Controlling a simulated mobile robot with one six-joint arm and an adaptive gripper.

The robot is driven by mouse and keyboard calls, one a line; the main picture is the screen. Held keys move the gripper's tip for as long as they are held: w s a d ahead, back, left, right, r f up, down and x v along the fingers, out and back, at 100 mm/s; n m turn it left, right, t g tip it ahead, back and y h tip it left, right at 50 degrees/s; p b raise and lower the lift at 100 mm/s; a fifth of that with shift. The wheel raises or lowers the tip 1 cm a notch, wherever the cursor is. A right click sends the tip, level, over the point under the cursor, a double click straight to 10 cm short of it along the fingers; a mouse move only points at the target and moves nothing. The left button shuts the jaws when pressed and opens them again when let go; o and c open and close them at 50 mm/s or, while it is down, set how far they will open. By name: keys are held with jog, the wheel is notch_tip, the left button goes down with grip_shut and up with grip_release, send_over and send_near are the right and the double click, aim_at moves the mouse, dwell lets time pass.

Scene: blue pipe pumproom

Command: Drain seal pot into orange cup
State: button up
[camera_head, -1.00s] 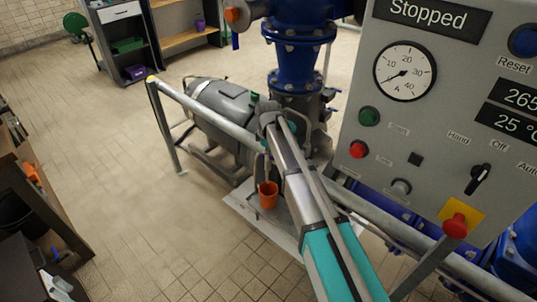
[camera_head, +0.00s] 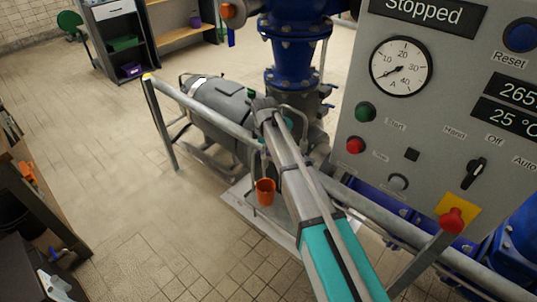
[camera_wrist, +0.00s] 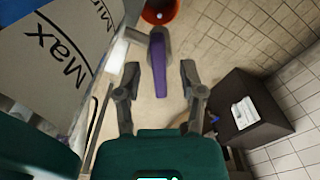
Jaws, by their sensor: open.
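The orange cup (camera_head: 265,192) hangs or stands low beside the pump in the head view, left of my arm. In the wrist view it shows at the top edge (camera_wrist: 158,12), partly cut off. The seal pot (camera_wrist: 62,45), a pale vessel marked "Max" and "Min", fills the upper left of the wrist view. A purple lever handle (camera_wrist: 158,62) lies near the pot. My gripper (camera_wrist: 160,72) is open, with the lever's end between its fingertips in the picture; I see no clear contact. In the head view my arm hides the fingers.
A grey rail (camera_head: 205,108) runs between my side and the grey pump motor (camera_head: 222,98). The control panel (camera_head: 420,130), reading "Stopped", stands close on the right. Dark furniture (camera_wrist: 247,110) stands at the right in the wrist view. Tiled floor is open at the left.

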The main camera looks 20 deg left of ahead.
jog(key=shift+m, duration=0.5)
